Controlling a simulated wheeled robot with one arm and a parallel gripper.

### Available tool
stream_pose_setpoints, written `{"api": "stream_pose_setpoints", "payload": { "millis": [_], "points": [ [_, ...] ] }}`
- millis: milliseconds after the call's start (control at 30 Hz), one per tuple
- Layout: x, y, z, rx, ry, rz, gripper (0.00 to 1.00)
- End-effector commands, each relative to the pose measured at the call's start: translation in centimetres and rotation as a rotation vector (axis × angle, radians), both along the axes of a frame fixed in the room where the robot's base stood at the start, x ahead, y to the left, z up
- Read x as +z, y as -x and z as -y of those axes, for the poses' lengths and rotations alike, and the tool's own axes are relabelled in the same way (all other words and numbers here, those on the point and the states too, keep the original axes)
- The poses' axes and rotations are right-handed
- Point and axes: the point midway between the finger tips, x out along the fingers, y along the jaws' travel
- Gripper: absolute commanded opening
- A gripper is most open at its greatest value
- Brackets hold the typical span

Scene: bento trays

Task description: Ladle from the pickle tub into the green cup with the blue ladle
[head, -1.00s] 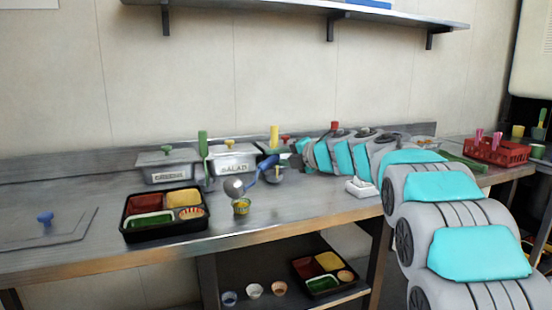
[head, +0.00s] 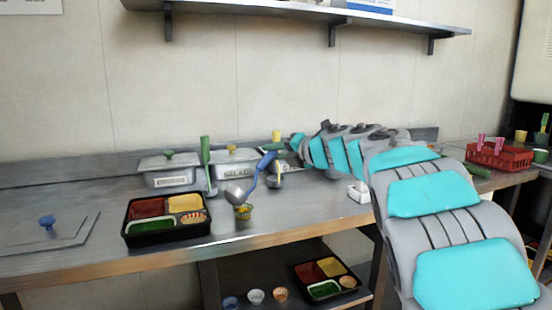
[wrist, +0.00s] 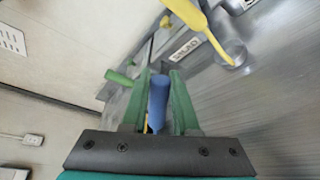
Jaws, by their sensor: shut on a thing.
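My gripper (wrist: 161,80) is shut on the blue handle of the blue ladle (wrist: 158,105). In the head view the ladle's grey bowl (head: 234,194) hangs just above and left of the small yellow-green cup (head: 243,212), overlapping its rim in the picture. I cannot tell whether they touch or what the bowl holds. The cup stands on the counter right of the bento tray. Lidded metal tubs stand behind: one with a green knob and a label too small to read (head: 170,178), and one labelled SALAD (head: 228,158). I cannot tell which is the pickle tub.
A green-handled ladle (head: 205,152) and a yellow-handled ladle (wrist: 207,30) stand near the tubs. A black bento tray (head: 165,238) with coloured compartments lies left of the cup. A white block (head: 358,192) and a red basket (head: 497,160) are to the right. The front counter is clear.

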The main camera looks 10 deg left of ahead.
Motion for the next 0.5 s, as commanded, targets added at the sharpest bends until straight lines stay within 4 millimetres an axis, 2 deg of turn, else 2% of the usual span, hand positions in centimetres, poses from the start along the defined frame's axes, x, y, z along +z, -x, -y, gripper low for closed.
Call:
{"api": "stream_pose_setpoints", "payload": {
  "millis": [500],
  "points": [
    [3.8, 4.0, -2.2, 0.003, 0.177, 0.332, 0.0]
  ]
}}
